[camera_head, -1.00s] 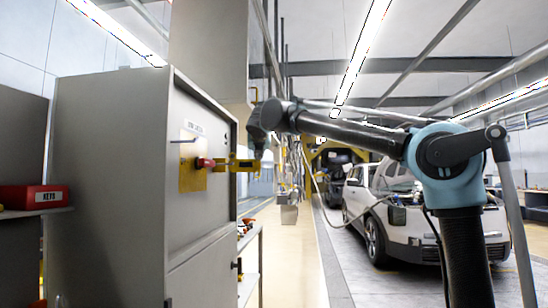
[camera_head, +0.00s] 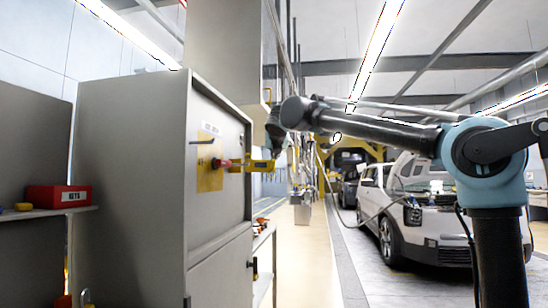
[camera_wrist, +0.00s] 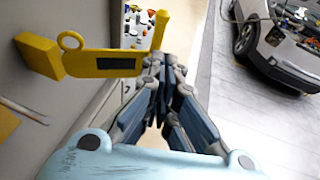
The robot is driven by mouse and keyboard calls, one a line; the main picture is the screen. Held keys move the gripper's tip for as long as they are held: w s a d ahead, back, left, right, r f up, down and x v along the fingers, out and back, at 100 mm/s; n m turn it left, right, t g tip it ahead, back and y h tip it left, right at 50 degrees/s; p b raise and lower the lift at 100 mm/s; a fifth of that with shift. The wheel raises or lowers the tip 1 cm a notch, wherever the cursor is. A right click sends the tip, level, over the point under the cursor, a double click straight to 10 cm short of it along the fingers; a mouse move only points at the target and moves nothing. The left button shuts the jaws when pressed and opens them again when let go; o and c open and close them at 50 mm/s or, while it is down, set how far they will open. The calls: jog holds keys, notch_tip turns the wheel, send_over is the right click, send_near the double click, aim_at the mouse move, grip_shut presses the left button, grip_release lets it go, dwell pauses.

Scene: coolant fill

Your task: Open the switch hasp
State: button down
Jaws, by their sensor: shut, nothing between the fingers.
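The switch hasp (camera_head: 258,166) is a yellow bar that sticks out to the right from a red switch knob (camera_head: 224,163) on a yellow plate (camera_head: 208,178) on the grey cabinet. In the wrist view the hasp (camera_wrist: 92,65) shows a ring, a dark slot and an upturned tab at its right end. My gripper (camera_head: 274,152) is at the hasp's outer end. In the wrist view my gripper (camera_wrist: 163,64) is shut and empty, its fingertips right beside the base of the tab. I cannot tell whether they touch it. The red knob is not visible in the wrist view.
The grey cabinet (camera_head: 130,180) fills the left. A red KEYS box (camera_head: 58,196) sits on a shelf beside it. A bench with small items (camera_head: 264,240) stands beyond the cabinet. A white car (camera_head: 400,215) is at the right. The aisle (camera_head: 300,250) is clear.

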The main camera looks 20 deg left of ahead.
jog(key=d+v, duration=0.1)
jog(key=v, duration=0.8)
jog(key=shift+w+d, duration=0.15)
